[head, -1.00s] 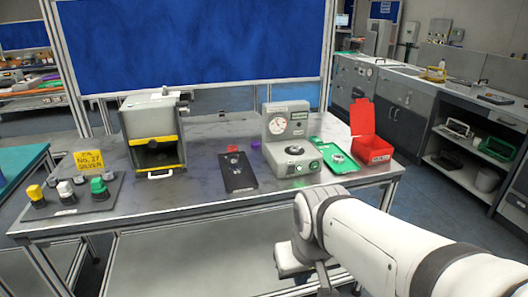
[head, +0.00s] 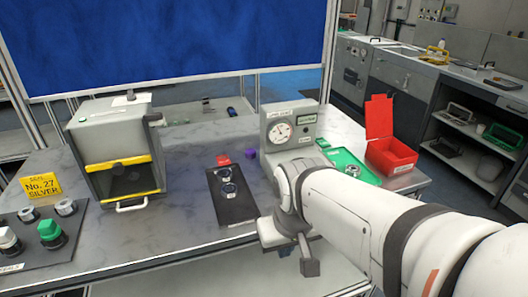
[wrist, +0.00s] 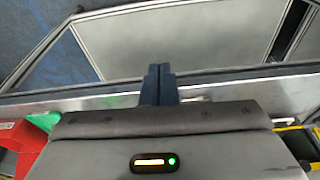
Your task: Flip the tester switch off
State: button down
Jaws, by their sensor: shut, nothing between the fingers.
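The tester (head: 290,128) is a grey unit with a round white dial, standing at the back right of the bench in the head view. My arm hides its lower front, and I cannot make out its switch. My gripper (head: 309,266) is in front of the tester, by the bench's front edge. In the wrist view its dark fingers (wrist: 158,85) are closed together with nothing between them. The tester's controls do not show in the wrist view.
A green tray (head: 342,157) and an open red bin (head: 391,158) sit right of the tester. A black plate (head: 232,197) with round parts lies left of it. A grey box with yellow trim (head: 117,145) stands further left.

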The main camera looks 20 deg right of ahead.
jog(key=shift+a, duration=0.2)
jog(key=w+d+r+n+t, duration=0.1)
jog(key=w+d+n, duration=0.4)
jog(key=d+n, duration=0.2)
jog(key=w+d+r+n+t, duration=0.1)
jog(key=w+d+r+n, duration=0.1)
jog(key=w+d+n, duration=0.4)
jog(key=d+n+b, duration=0.1)
jog(key=n, duration=0.4)
jog(key=shift+w+d+n, duration=0.25)
jog(key=shift+n, duration=0.05)
jog(key=w+f, duration=0.2)
jog(key=f, duration=0.1)
jog(key=w+f+p, duration=0.1)
jog(key=w+f, duration=0.1)
jog(key=w+f+p, duration=0.1)
jog(key=w+f, duration=0.2)
jog(key=shift+a+f, duration=0.25)
jog(key=shift+f, duration=0.05)
jog(key=shift+w, duration=0.65)
